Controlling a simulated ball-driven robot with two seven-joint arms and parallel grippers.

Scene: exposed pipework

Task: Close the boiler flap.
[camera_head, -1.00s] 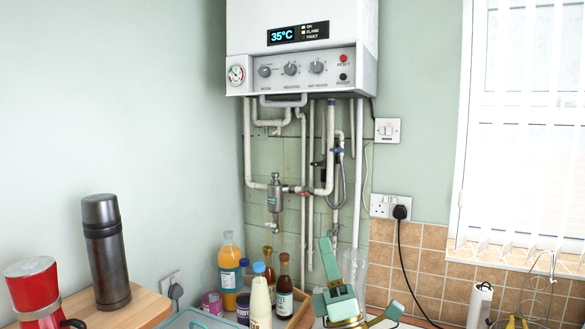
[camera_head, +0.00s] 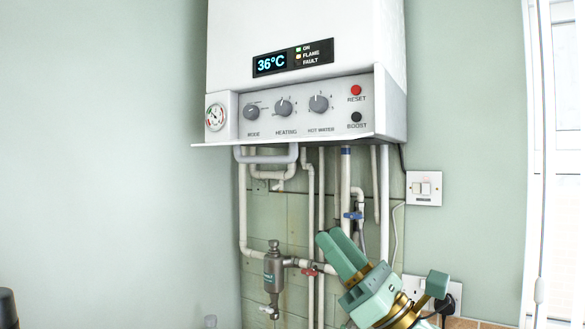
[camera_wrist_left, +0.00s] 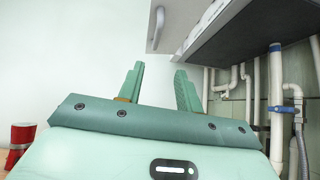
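The white boiler (camera_head: 300,45) hangs on the wall, with its knobs uncovered. Its flap (camera_head: 205,143) is folded down and shows nearly edge-on below the control panel. The flap's grey U-shaped handle (camera_head: 266,155) hangs beneath it. In the left wrist view the flap (camera_wrist_left: 180,18) and handle (camera_wrist_left: 157,24) are at upper centre, beyond the fingers. My left gripper (camera_head: 329,238) is below and right of the handle, in front of the pipes. In the left wrist view its fingers (camera_wrist_left: 160,75) are apart, with nothing between them. My right gripper is not in view.
Pipes (camera_head: 345,185) and a metal filter (camera_head: 273,272) are under the boiler, behind my left gripper. A switch (camera_head: 424,188) and a plugged-in socket (camera_head: 418,287) are at right. The wall at left is clear. A red object (camera_wrist_left: 20,140) is low left in the wrist view.

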